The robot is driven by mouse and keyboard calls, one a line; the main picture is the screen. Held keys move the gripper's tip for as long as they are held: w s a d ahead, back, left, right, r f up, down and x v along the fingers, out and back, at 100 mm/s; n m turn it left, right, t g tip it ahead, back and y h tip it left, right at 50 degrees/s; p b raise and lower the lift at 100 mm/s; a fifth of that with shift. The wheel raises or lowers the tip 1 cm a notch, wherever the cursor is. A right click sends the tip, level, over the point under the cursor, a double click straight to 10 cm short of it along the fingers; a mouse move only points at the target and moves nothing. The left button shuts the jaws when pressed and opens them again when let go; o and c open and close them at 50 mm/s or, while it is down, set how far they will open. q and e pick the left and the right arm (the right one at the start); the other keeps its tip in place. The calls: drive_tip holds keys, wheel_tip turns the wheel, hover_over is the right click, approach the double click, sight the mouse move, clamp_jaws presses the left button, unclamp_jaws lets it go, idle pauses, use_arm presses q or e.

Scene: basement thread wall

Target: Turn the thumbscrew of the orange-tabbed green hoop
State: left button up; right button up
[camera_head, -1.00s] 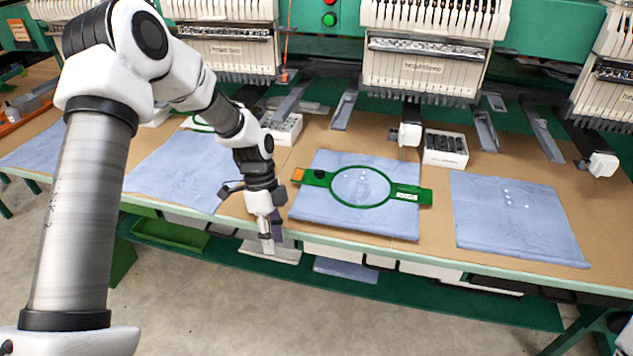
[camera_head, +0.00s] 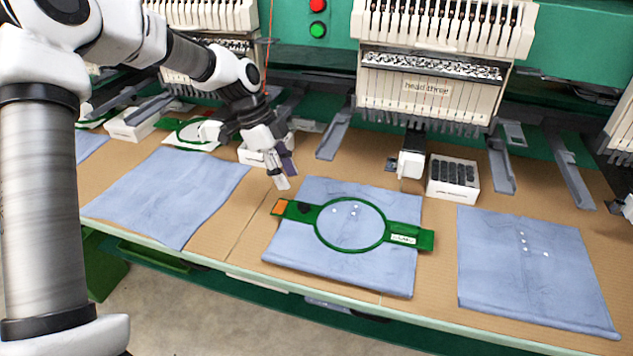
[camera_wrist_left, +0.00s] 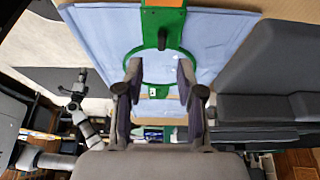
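The green hoop (camera_head: 384,228) lies on a blue folded cloth, its ring round part of the cloth. Its left end carries an orange tab (camera_head: 281,207), with the black thumbscrew (camera_head: 304,209) beside it. In the left wrist view the thumbscrew (camera_wrist_left: 162,38) stands on the green bar near the orange tab (camera_wrist_left: 163,3). My left gripper (camera_head: 284,177) is above and behind the tab end, apart from it. The wrist view shows its two fingers (camera_wrist_left: 158,72) apart, with nothing between them held. My right arm's end (camera_wrist_left: 82,76) is small at the left of that view; its fingers are unclear.
The blue cloth (camera_head: 345,270) lies on the brown table. Other cloths lie left (camera_head: 170,195) and right (camera_head: 530,275). A white box of dark pieces (camera_head: 453,180) and embroidery head three (camera_head: 432,90) stand behind. Another green hoop (camera_head: 190,130) lies at back left.

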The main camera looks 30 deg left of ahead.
sight(302, 204)
use_arm(q)
drive_tip(key=x, duration=0.7)
drive_tip(key=shift+w+d+f, duration=0.2)
drive_tip(key=shift+w+f, duration=0.1)
drive_tip(key=shift+s, duration=0.1)
drive_tip(key=shift+s+r, duration=0.1)
clamp_jaws()
